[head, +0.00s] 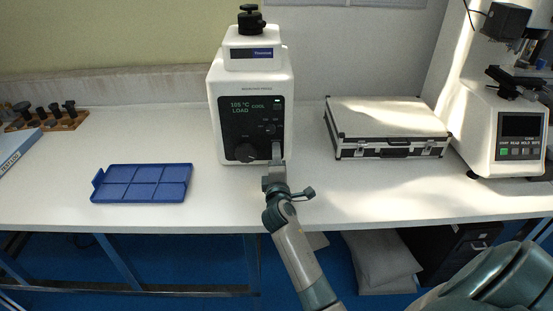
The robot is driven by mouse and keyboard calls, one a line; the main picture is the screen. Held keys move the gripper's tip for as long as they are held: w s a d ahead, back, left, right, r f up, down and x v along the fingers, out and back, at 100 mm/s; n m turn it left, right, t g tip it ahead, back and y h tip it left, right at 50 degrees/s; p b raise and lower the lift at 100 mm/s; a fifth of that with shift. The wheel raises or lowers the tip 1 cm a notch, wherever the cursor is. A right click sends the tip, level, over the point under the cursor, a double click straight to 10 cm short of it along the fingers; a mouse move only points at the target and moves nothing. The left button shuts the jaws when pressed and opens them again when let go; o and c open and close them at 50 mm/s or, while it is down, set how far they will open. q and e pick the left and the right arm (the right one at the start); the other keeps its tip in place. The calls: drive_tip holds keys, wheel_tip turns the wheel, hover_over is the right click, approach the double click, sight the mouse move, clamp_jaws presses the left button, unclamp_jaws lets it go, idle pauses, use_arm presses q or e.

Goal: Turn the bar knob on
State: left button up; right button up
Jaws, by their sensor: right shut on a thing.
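A white mounting press (250,85) stands on the bench with a dark front panel. Its display reads "105 °C", "LOAD" and "COOL". A round dark knob (245,153) sits at the panel's lower left. My right gripper (276,158) reaches up from the front to the panel's lower right corner. It is shut on the bar knob there, which is mostly hidden behind the fingers, so its angle cannot be told. My left gripper is not in view.
A blue compartment tray (142,184) lies left of the press. A silver case (388,122) lies to the right. A hardness tester (497,115) stands at the far right. A wooden rack (68,121) and a blue binder (17,148) are at the left. The bench front is mostly clear.

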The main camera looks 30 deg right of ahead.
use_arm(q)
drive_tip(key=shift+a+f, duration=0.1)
use_arm(e)
drive_tip(key=shift+f+m, duration=0.1)
drive_tip(key=shift+m, duration=0.2)
drive_tip(key=o, duration=1.1)
drive_tip(key=shift+s+a, duration=0.1)
drive_tip(key=shift+s, duration=0.05)
drive_tip(key=b+v, duration=0.2)
drive_tip(key=v, duration=1.3)
drive_tip(key=shift+s+a, duration=0.15)
drive_tip(key=shift+s, duration=0.25)
drive_tip(key=shift+s+a, duration=0.25)
drive_tip(key=shift+s, duration=0.25)
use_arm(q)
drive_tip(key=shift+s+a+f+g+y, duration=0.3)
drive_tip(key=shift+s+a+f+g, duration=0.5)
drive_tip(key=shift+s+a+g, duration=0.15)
use_arm(e)
drive_tip(key=shift+s, duration=0.1)
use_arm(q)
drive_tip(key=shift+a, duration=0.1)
